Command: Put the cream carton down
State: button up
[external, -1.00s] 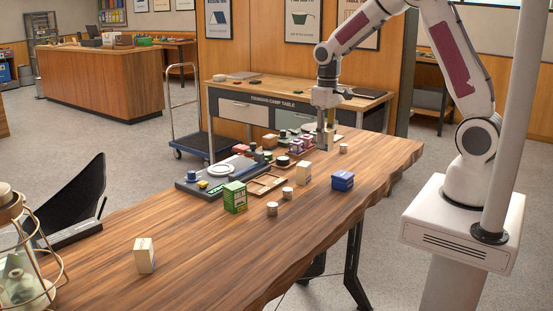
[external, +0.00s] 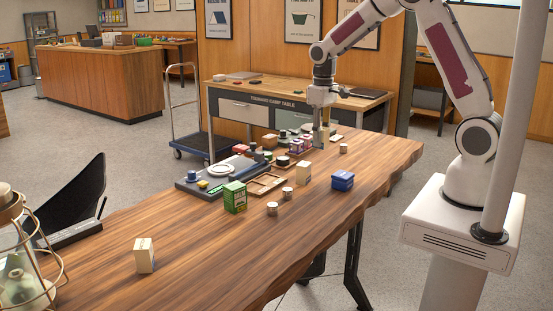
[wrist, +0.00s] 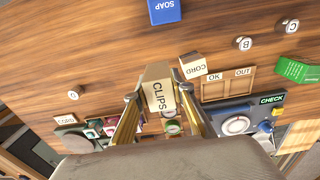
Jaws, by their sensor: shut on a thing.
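My gripper (external: 320,132) points down over the far part of the wooden table, above the cluster of small goods. In the wrist view my gripper (wrist: 159,95) is shut on a cream carton (wrist: 158,90) marked CLIPS, with one finger on each side. The carton is mostly hidden in the external view, and its gap to the table cannot be told. A third pale carton (external: 145,256) stands alone at the front left.
A tray (wrist: 228,85) marked OK and OUT lies beside a CHECK unit (wrist: 236,116). A blue SOAP box (external: 343,181), green box (external: 235,197) and small tins (external: 272,209) stand nearby. Pink-topped goods crowd below my gripper. The table's front middle (external: 215,255) is bare.

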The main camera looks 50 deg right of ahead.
jog(key=d, duration=0.1)
jog(key=w+d, duration=0.1)
jog(key=d, duration=0.2)
jog(key=shift+w, duration=0.4)
jog(key=shift+f, duration=0.1)
jog(key=shift+f, duration=3.1)
jog(key=shift+f, duration=1.9)
jog(key=shift+f, duration=0.1)
jog(key=o, duration=1.1)
